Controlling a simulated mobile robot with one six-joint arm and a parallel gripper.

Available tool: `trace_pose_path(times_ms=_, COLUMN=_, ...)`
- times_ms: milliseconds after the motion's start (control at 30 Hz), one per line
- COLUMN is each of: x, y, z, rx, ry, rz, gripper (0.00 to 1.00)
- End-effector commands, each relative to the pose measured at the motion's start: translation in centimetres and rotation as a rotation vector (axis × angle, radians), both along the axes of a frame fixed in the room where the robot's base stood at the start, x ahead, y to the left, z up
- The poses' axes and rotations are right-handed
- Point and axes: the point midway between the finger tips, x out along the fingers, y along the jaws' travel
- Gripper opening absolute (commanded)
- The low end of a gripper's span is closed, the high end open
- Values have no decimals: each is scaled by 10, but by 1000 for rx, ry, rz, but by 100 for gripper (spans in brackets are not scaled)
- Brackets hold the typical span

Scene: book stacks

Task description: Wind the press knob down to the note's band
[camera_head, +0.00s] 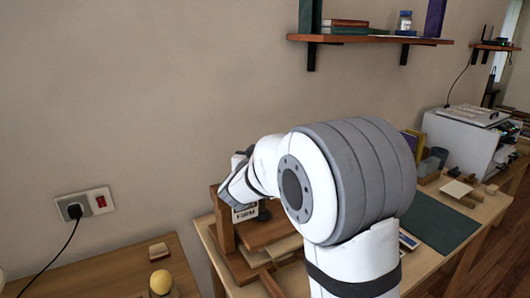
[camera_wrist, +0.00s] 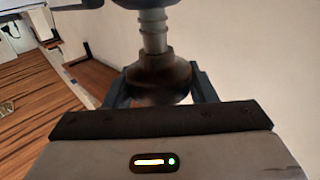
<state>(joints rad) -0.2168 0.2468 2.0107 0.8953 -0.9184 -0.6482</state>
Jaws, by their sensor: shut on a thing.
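In the wrist view the dark, rounded press knob (camera_wrist: 158,78) sits between the two fingers of my gripper (camera_wrist: 160,88), which is shut on it. A ribbed metal screw (camera_wrist: 153,32) runs from the knob toward the top of the picture. In the head view the wooden press (camera_head: 226,238) stands on the workbench, partly behind my arm. A small white card (camera_head: 244,214) with dark lettering, apparently "FIRM", shows beside its post. My arm hides the knob and fingers in the head view. I cannot tell the screw's height against any band.
A dark green mat (camera_head: 440,228) and small blocks lie on the bench right of my arm. A white machine (camera_head: 465,138) stands farther back. A wall shelf (camera_head: 365,39) hangs above.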

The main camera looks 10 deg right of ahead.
Motion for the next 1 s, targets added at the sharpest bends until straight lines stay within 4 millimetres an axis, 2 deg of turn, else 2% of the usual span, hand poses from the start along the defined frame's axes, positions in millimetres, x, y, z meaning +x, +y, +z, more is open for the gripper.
trace_pose_path(times_ms=33, x=1, y=2, z=6, rx=-2, ry=-11, rz=3, gripper=28)
trace_pose_path(times_ms=233, x=1, y=1, z=6, rx=-2, ry=-11, rz=3, gripper=28)
trace_pose_path(times_ms=267, x=1, y=2, z=6, rx=-2, ry=-11, rz=3, gripper=53)
trace_pose_path(times_ms=500, x=0, y=1, z=3, rx=-1, ry=-5, rz=1, gripper=72)
trace_pose_path(times_ms=767, x=-2, y=1, z=2, rx=0, ry=-2, rz=1, gripper=72)
trace_pose_path(times_ms=867, x=-11, y=7, z=1, rx=0, ry=-2, rz=4, gripper=72)
trace_pose_path(times_ms=1000, x=-32, y=18, z=2, rx=0, ry=-4, rz=5, gripper=72)
